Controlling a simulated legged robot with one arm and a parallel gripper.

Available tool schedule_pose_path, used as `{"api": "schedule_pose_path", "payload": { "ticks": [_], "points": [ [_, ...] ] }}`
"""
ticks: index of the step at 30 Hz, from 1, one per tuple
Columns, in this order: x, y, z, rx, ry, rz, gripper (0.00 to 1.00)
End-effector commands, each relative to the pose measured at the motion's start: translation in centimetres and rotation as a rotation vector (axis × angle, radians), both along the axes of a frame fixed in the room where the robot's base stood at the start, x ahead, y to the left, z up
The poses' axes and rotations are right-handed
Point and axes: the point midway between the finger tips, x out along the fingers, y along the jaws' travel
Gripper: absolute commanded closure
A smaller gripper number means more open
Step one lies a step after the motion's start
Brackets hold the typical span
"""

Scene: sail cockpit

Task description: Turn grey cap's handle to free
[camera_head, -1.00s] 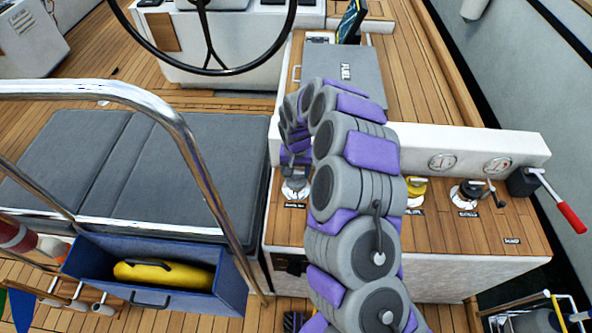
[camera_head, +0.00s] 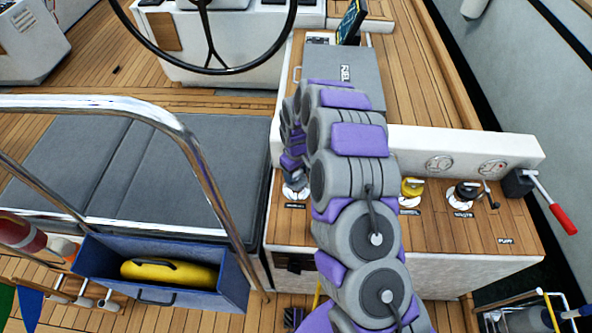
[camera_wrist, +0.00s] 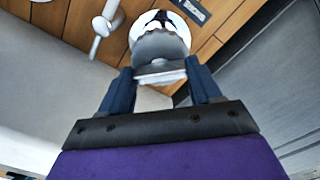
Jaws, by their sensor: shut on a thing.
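The grey cap (camera_head: 296,192) sits on a round metal base on the wooden deck panel, left of my arm in the head view. My gripper (camera_head: 294,178) is right above it and covers part of it. In the wrist view, the cap (camera_wrist: 160,42) is a grey, scalloped piece over a shiny round base. My gripper (camera_wrist: 161,78) has its two dark blue fingers on either side of the cap's pale, flat handle (camera_wrist: 160,72). The fingers are shut on this handle. The head view is too small to show the handle's angle.
A yellow cap (camera_head: 412,187) and a black cap (camera_head: 467,191) stand right of my arm. A red-handled lever (camera_head: 562,217) is at the far right. The grey cushioned bench (camera_head: 180,170), steel rail (camera_head: 205,180) and blue bin (camera_head: 160,290) lie left.

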Motion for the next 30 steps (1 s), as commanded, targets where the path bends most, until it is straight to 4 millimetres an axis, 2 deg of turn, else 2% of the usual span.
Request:
{"api": "schedule_pose_path", "payload": {
  "ticks": [18, 30],
  "points": [
    [-0.06, -0.03, -0.01, 0.000, 0.003, 0.555, 0.67],
    [-0.04, -0.03, -0.03, 0.000, 0.003, 0.754, 0.67]
  ]
}}
